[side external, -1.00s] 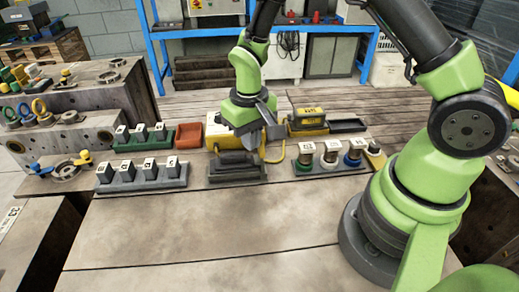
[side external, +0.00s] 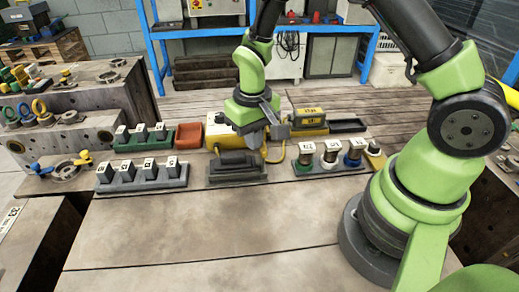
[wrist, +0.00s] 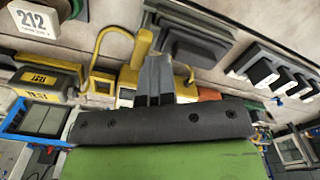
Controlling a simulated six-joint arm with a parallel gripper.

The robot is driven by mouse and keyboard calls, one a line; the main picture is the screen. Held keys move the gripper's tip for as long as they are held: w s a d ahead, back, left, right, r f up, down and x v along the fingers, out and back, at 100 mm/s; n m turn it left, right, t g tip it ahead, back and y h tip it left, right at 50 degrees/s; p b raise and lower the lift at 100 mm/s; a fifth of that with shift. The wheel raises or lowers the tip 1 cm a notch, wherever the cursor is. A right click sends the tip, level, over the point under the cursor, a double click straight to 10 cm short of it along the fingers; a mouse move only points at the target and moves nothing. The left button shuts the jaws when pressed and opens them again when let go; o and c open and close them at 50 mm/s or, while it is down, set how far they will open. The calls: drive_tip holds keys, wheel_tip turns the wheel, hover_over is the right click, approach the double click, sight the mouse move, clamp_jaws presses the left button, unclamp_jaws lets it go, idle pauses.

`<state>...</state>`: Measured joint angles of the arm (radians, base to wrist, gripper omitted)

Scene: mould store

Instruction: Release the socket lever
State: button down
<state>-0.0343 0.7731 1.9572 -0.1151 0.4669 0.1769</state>
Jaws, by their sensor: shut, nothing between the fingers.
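My gripper (side external: 262,142) is shut and empty, pointing down over the middle of the bench. In the wrist view its grey fingers (wrist: 158,75) are together. A yellow upright bar (wrist: 140,48), which looks like the socket lever, shows just beyond the fingertips; I cannot tell whether they touch it. A yellow socket housing (wrist: 103,83) lies beside it, joined to a curved yellow cable (wrist: 99,45). In the side view the cable (side external: 280,155) shows right of the gripper, which hides the lever and part of the yellow housing (side external: 214,130).
A dark stepped block (side external: 237,170) stands in front of the gripper. Racks of tagged dark blocks (side external: 143,177) are left, tagged spools (side external: 329,158) right. A yellow test box (side external: 309,118) and black tray (side external: 347,126) sit behind, a red tray (side external: 189,136) left. The front bench is clear.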

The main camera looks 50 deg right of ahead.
drive_tip(key=shift+s+d+f, duration=0.45)
drive_tip(key=shift+s+d, duration=0.15)
drive_tip(key=shift+s, duration=0.1)
idle(0.3)
drive_tip(key=shift+w+a+r, duration=0.3)
drive_tip(key=shift+w+a, duration=0.1)
drive_tip(key=shift+w, duration=0.05)
wheel_tip(320, 180, up, 7)
idle(0.8)
drive_tip(key=s+a+r+m+t+y, duration=0.1)
drive_tip(key=s+r+t, duration=0.6)
drive_tip(key=s+r, duration=0.8)
drive_tip(key=shift+s+a+r+y, duration=0.2)
drive_tip(key=shift+a+r+y, duration=0.3)
drive_tip(key=shift+r, duration=0.4)
